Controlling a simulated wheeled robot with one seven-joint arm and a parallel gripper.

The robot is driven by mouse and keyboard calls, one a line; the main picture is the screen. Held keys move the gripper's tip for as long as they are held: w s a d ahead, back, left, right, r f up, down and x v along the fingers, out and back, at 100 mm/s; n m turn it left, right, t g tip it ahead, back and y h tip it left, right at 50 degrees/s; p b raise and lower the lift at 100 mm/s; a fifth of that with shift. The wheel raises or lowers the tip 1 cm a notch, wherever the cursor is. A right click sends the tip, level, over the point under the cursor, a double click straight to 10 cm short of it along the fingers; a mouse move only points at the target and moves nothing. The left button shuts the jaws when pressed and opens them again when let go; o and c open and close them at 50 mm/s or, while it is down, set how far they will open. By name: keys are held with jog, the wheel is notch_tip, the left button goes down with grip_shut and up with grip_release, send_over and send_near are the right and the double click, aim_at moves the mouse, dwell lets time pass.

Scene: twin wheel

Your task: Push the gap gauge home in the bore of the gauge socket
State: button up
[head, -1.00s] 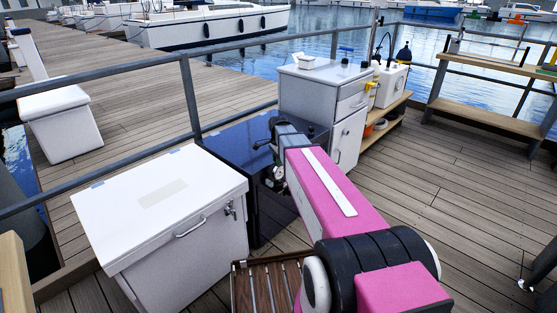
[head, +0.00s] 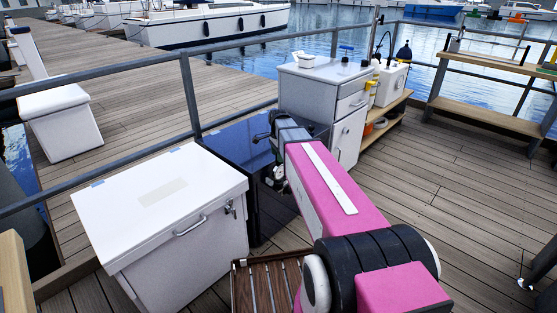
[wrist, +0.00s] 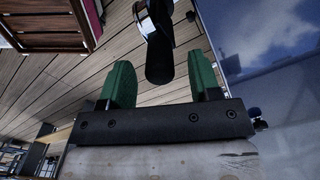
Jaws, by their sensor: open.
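My gripper (wrist: 159,62) has two green fingers standing wide apart in the wrist view. A black rounded grip-like part (wrist: 160,68) shows in the space between and beyond the fingertips, with clear gaps on both sides. It runs up to a dark part with a pale round rim at the top edge. I cannot tell whether this is the gap gauge or part of its socket. In the head view my gripper (head: 274,178) is small and partly hidden by my pink arm, in front of the dark glossy cabinet (head: 235,147). The socket's bore is not visible.
A white chest (head: 160,195) stands left of the dark cabinet. A grey cabinet (head: 325,90) stands behind it to the right. A slatted wooden seat (head: 262,285) is close below my arm. A metal railing (head: 190,95) runs behind. Open deck (head: 450,190) lies to the right.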

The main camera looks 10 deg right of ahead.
notch_tip(320, 180, up, 8)
jog(key=shift+f, duration=0.1)
jog(key=shift+s, duration=0.1)
dwell(0.5)
